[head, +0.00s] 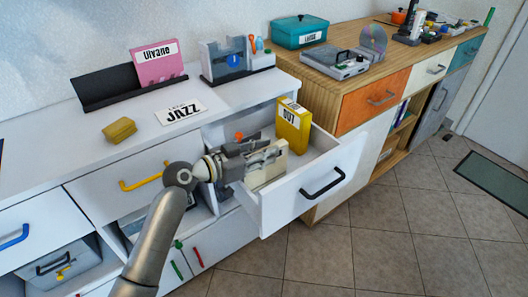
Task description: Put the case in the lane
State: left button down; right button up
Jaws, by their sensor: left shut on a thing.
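My left gripper (262,155) reaches over the open white drawer (322,200) and is shut on a thin cream case (268,172); the fingers hide part of it. A yellow case (293,126) with a black-on-white label stands upright in the drawer, just behind the gripper. My right gripper is not in view.
A small yellow block (119,130) lies on the counter. A grey-blue organiser (228,60) stands right of the lane. The wooden cabinet at right holds a teal box (299,31) and a disc player (335,64). An orange item (240,135) shows in the drawer.

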pick_arm(q)
jog(key=c, duration=1.7)
grip_release()
jog(key=o, duration=0.4)
jog(key=shift+s+a+r, duration=0.1)
jog(key=shift+a, duration=0.1)
jog(key=v, duration=1.1)
jog(key=shift+s+a, duration=0.2)
jog(key=shift+a, duration=0.05)
